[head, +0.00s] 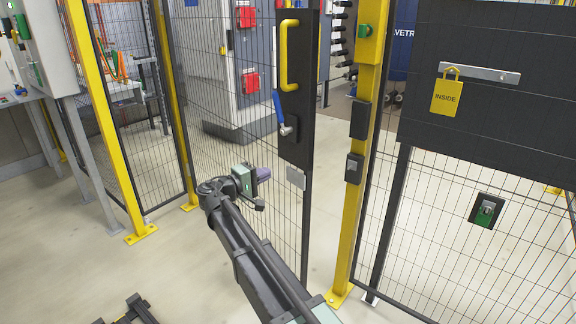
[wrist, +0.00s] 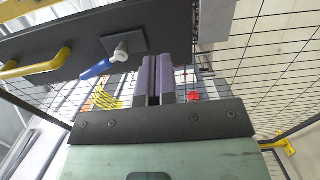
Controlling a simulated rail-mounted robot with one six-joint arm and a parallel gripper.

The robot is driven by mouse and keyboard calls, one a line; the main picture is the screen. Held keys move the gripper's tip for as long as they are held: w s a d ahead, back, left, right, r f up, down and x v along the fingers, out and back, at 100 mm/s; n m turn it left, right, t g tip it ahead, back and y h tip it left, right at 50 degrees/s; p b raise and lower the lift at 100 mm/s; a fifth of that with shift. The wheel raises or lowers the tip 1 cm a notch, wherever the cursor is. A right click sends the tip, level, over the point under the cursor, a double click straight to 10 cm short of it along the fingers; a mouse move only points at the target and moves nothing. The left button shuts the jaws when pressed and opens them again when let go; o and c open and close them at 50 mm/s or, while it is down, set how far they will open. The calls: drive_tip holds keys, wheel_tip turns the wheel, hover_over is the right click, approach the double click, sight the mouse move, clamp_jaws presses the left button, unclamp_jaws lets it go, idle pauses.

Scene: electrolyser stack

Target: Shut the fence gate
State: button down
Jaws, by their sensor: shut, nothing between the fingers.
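The fence gate (head: 230,110) is a dark-framed mesh leaf with a black panel (head: 300,150) at its free edge. It stands ajar, with a gap between that edge and the yellow post (head: 368,130). The panel carries a yellow pull handle (head: 283,55) and a blue lever (head: 279,108); both also show in the wrist view, the handle (wrist: 40,64) at left and the lever (wrist: 98,69) nearer the fingers. My gripper (head: 266,172) is shut and empty, in front of the mesh, left of and below the lever. Its purple fingers (wrist: 155,75) show in the wrist view; I cannot tell whether they touch the gate.
Black boxes (head: 360,120) are fixed to the post. Right of it stands a fixed fence with a black board (head: 490,110) and a yellow "INSIDE" tag (head: 445,97). Another yellow post (head: 105,120) stands at left. A grey cabinet (head: 235,60) stands behind the mesh.

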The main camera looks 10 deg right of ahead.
sight(305, 158)
drive_tip(key=x, duration=1.4)
drive_tip(key=shift+d, duration=0.1)
